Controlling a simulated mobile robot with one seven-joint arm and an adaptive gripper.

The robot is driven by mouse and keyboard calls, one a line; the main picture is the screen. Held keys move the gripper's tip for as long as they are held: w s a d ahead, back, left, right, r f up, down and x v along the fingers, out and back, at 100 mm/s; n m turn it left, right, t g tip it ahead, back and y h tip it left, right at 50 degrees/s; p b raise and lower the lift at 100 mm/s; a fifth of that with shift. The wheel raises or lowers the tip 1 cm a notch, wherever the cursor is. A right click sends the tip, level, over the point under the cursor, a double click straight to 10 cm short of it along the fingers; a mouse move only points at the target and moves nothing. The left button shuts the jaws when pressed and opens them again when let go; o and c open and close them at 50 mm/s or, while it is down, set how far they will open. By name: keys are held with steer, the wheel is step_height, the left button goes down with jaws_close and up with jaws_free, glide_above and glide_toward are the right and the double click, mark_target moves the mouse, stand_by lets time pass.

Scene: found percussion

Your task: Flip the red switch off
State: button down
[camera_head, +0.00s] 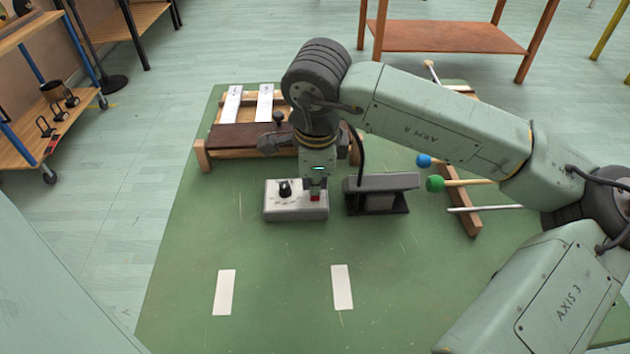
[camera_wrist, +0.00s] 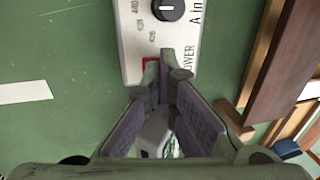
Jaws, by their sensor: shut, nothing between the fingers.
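The red switch (camera_head: 315,197) sits at the right end of a pale box with a black knob (camera_head: 284,189) on the green surface. In the wrist view the red switch (camera_wrist: 150,66) lies beside the word "POWER" on the box (camera_wrist: 130,40), partly hidden by my fingers. My gripper (camera_head: 316,188) points down at the switch. Its fingertips, also in the wrist view (camera_wrist: 168,66), are together with nothing between them. They are at or just above the switch; I cannot tell whether they touch it. The switch's tilt is not clear.
A dark angled stand (camera_head: 383,190) stands close right of the box. A wooden frame with white bars (camera_head: 232,103) is behind it. Mallets with blue and green (camera_head: 435,183) heads rest on a rack at right. Two white strips (camera_head: 342,287) lie in front; the surface there is otherwise clear.

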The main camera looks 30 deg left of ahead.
steer(key=v, duration=1.4)
steer(key=shift+w+a+f, duration=0.1)
steer(key=shift+w, duration=0.1)
